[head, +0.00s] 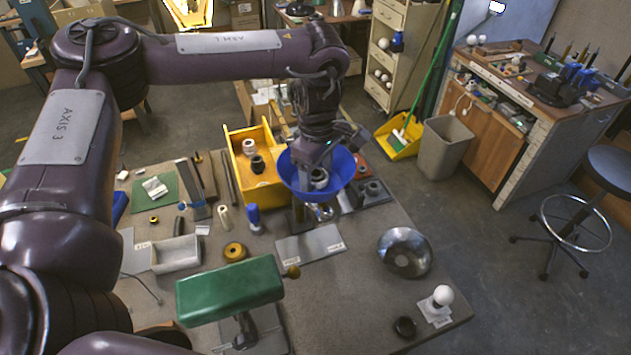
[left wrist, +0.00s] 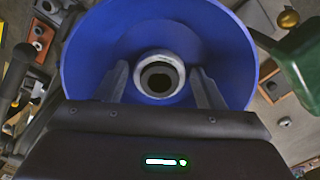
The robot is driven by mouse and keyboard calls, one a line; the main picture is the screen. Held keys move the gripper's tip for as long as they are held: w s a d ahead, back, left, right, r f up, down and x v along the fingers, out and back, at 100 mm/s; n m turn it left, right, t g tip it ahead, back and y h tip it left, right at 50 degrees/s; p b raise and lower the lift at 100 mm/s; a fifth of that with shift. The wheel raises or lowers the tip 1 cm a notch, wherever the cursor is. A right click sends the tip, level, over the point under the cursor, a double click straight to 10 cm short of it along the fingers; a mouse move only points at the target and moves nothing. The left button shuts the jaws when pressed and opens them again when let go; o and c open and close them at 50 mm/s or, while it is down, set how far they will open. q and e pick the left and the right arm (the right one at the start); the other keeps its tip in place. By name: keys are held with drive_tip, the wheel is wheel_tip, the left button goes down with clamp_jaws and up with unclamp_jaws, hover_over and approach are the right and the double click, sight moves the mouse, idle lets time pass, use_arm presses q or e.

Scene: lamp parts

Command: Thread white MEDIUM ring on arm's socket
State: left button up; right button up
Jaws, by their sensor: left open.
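The blue bowl-shaped shade (head: 334,187) sits open side up on the lamp arm near the table's back; it also fills the left wrist view (left wrist: 90,60). At its centre a whitish ring (left wrist: 160,56) surrounds a dark round socket opening (left wrist: 159,76). I cannot tell how far down the ring sits. My left gripper (left wrist: 163,82) is open, its two fingers reaching into the shade on either side of the ring. In the head view my left gripper (head: 318,168) partly hides the shade's inside. My right gripper is not in view.
A green lamp head (head: 230,290) is in front.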

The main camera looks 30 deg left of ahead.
use_arm(q)
drive_tip(key=n, duration=0.4)
drive_tip(key=shift+n, duration=0.3)
drive_tip(key=n, duration=0.3)
drive_tip(key=shift+w, duration=0.1)
drive_tip(key=n, duration=1.3)
drive_tip(key=shift+a+n, duration=0.1)
drive_tip(key=shift+n, duration=0.3)
drive_tip(key=n, duration=0.6)
drive_tip(key=shift+a+n, duration=0.1)
drive_tip(key=shift+n, duration=0.2)
drive_tip(key=c, duration=1.1)
drive_tip(key=m, duration=0.7)
drive_tip(key=shift+c, duration=0.2)
